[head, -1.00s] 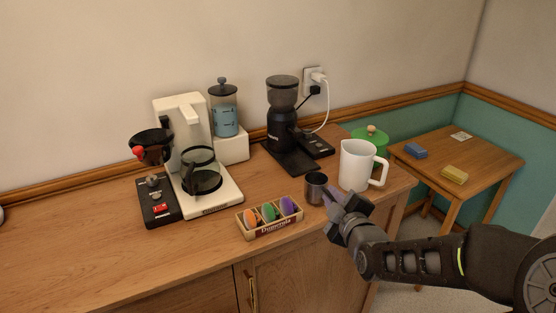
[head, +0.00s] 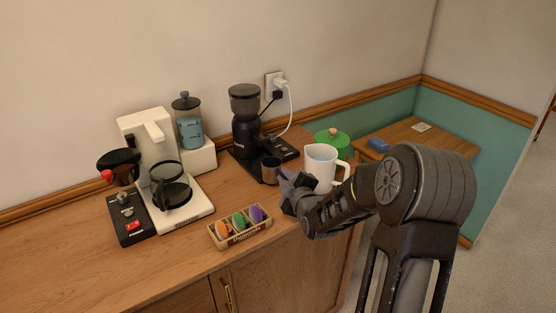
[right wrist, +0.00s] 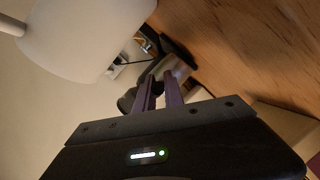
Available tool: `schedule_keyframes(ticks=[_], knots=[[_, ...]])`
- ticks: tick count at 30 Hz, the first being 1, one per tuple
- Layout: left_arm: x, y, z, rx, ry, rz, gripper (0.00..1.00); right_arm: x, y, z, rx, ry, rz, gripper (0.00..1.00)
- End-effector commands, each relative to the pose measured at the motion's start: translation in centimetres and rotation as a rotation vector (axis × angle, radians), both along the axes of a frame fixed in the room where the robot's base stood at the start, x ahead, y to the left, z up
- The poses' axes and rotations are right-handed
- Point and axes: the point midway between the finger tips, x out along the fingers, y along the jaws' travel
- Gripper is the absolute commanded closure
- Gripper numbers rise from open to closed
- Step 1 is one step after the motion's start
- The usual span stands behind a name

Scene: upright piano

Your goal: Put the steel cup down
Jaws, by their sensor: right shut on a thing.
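The steel cup (head: 271,171) is a small grey metal cup at the front right corner of the black grinder's base, left of the white pitcher. My right gripper (head: 285,181) reaches it from the right and is shut on it. I cannot tell whether the cup's bottom touches the counter or hangs a little above it. In the right wrist view the two purple fingers (right wrist: 160,93) point away from the camera, with a grey metal surface near their tips. My left gripper is not in view.
The black grinder (head: 245,135) stands behind the cup, the white pitcher (head: 318,169) close on the right. A wooden box (head: 240,239) of coloured pieces lies front left. A coffee maker (head: 186,214) stands left. Bare wooden counter (head: 150,266) lies in front.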

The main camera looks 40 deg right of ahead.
Motion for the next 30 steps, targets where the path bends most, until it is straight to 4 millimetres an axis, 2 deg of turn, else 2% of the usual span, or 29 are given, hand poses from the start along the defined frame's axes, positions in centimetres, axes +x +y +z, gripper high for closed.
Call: schedule_keyframes(ticks=[1,5,17,25,27,30], knots=[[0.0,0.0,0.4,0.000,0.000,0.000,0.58,1.0,-0.3,0.1,0.000,0.001,0.001,1.00],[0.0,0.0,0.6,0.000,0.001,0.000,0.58,2.5,-0.9,0.1,0.001,-0.001,-0.002,1.00],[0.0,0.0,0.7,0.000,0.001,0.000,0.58,3.0,-1.0,0.0,0.001,0.000,-0.001,1.00],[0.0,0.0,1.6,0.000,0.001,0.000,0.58,6.6,-2.2,0.1,0.000,0.000,0.000,1.00],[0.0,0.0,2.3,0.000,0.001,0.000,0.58,6.5,-2.2,-0.2,0.002,0.003,0.000,1.00],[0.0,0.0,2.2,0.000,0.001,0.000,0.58,6.5,-2.2,-0.6,0.001,0.000,-0.001,1.00]])
